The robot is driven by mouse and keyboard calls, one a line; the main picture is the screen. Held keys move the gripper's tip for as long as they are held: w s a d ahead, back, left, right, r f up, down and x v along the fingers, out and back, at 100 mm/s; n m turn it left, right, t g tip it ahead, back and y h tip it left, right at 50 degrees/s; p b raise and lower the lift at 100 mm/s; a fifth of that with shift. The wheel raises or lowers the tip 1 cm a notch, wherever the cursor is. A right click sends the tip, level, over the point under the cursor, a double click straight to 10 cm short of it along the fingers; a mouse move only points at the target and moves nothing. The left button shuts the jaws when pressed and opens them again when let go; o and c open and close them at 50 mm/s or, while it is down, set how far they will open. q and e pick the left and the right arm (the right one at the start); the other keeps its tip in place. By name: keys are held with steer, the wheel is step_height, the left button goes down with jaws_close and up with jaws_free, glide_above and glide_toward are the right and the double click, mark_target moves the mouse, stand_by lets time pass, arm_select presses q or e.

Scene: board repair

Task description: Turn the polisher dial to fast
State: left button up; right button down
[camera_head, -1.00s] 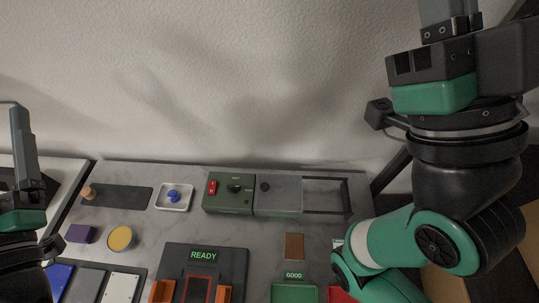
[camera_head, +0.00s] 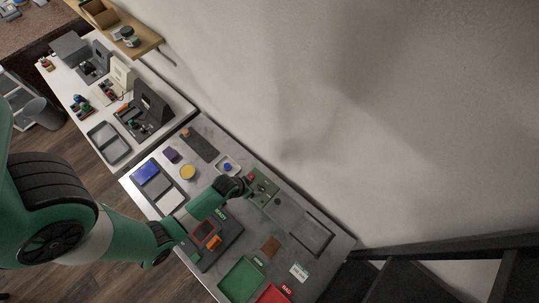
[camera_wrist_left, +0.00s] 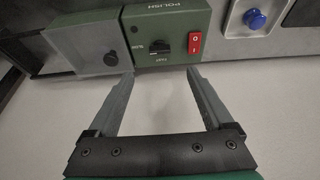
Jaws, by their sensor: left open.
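The green polisher (camera_head: 264,189) sits at the back of the grey bench, and my left gripper (camera_head: 246,184) is beside it. In the left wrist view the black polisher dial (camera_wrist_left: 166,44) has a white pointer mark and small labels around it that are hard to read. The red rocker switch (camera_wrist_left: 195,43) is to its right. My left gripper in the wrist view (camera_wrist_left: 160,73) is open and empty. Its fingertips are either side of the dial's line, at the box's near edge, apart from the dial. My right gripper is out of view.
A grey plate (camera_wrist_left: 102,60) adjoins the polisher. A white dish with a blue knob (camera_wrist_left: 255,19) is on the other side. The READY fixture (camera_head: 207,234), green tray (camera_head: 241,281) and red tray (camera_head: 272,295) stand nearer. The wall is close behind.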

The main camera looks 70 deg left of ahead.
mark_target(261, 188)
arm_select(q)
steer(key=b+x, duration=0.5)
steer(key=x, duration=0.6)
steer(key=shift+w+a+f+b, duration=0.1)
steer(key=shift+w+f+b, duration=0.1)
steer(key=shift+b, duration=0.2)
jaws_close()
